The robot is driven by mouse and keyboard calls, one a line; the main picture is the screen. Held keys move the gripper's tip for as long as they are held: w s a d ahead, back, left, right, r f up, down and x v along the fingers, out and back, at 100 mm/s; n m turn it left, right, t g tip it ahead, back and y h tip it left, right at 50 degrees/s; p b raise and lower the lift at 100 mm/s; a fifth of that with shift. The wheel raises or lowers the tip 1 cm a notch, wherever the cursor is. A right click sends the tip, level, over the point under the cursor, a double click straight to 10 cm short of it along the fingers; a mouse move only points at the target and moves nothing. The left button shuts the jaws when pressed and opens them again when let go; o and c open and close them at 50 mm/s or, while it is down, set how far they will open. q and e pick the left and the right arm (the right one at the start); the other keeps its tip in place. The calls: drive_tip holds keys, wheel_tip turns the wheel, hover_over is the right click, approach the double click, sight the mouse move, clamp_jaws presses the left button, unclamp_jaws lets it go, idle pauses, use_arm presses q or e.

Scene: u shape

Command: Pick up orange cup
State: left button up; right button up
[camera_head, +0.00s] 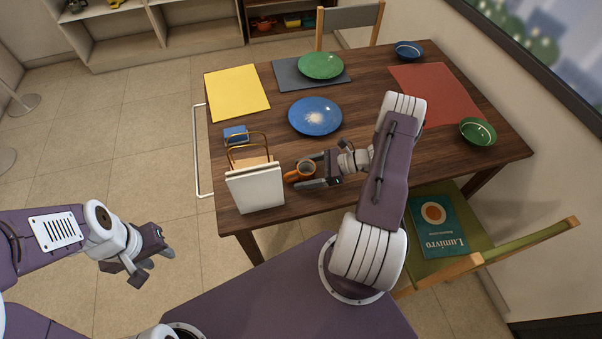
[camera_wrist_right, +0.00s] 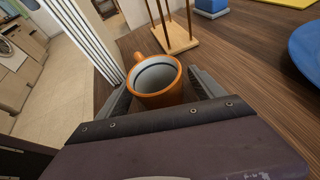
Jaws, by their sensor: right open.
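An orange cup (camera_head: 300,173) stands upright on the wooden table near its front left, beside the white napkins or cards in a holder. In the right wrist view the cup (camera_wrist_right: 156,82) sits between the two fingers, with its handle toward the upper left. My right gripper (camera_head: 308,172) is open around the cup, one finger on each side; whether they touch it I cannot tell. My left gripper (camera_head: 146,270) is away from the table over the floor at the left, empty, and its fingers seem apart.
The holder with white sheets (camera_head: 256,188) stands close to the cup's left. A blue box (camera_head: 235,135), a blue plate (camera_head: 315,116), a green plate (camera_head: 320,65) and bowls (camera_head: 477,131) are on the table. A chair with a book (camera_head: 437,225) stands at the right.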

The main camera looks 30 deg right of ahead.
drive_tip(key=shift+s, duration=0.1)
drive_tip(key=c, duration=1.6)
drive_tip(key=shift+r, duration=0.1)
wheel_tip(320, 180, up, 10)
drive_tip(key=shift+p, duration=0.4)
